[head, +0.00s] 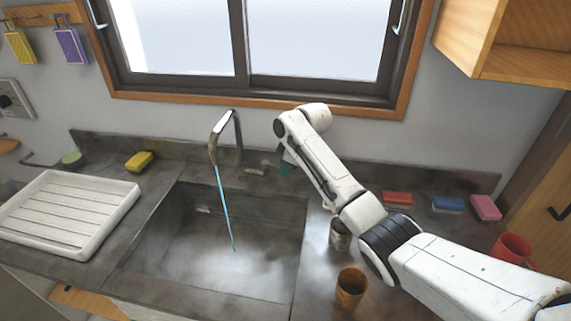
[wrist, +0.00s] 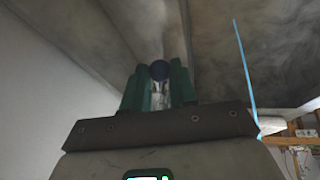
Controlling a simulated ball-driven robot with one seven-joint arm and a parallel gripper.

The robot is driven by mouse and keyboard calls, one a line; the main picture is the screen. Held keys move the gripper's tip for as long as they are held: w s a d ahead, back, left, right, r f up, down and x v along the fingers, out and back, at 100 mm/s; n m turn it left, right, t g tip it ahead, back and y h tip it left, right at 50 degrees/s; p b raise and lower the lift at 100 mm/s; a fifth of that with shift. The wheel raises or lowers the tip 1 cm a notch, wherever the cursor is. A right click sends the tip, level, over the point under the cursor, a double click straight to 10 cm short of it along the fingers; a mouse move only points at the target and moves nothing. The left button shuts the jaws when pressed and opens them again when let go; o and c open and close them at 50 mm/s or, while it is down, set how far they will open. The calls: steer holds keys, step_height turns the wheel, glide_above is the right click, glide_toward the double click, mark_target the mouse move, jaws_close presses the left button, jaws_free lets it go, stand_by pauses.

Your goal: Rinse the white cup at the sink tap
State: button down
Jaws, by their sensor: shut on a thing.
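The sink tap (head: 222,135) stands at the back of the sink (head: 215,245), and a thin blue stream of water (head: 226,210) runs from it into the basin. My gripper (head: 284,168) is low behind the sink, right of the tap. In the wrist view its teal fingers (wrist: 159,88) are shut on a small knob with a dark blue round end (wrist: 159,70). A pale cup (head: 340,238), which looks like the white cup, stands on the counter right of the sink, partly hidden by my arm.
A brown cup (head: 350,288) stands in front of the pale cup. A red mug (head: 511,248) is at far right. Red, blue and pink sponges (head: 485,207) lie along the back. A white drying rack (head: 70,212) and a yellow sponge (head: 139,161) are left.

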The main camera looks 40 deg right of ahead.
steer(key=c, duration=0.9)
jaws_free()
steer(key=shift+r, duration=0.1)
steer(key=b+v, duration=0.1)
steer(key=v, duration=0.9)
steer(key=shift+r, duration=0.35)
steer(key=shift+s+f, duration=0.1)
steer(key=shift+s, duration=0.1)
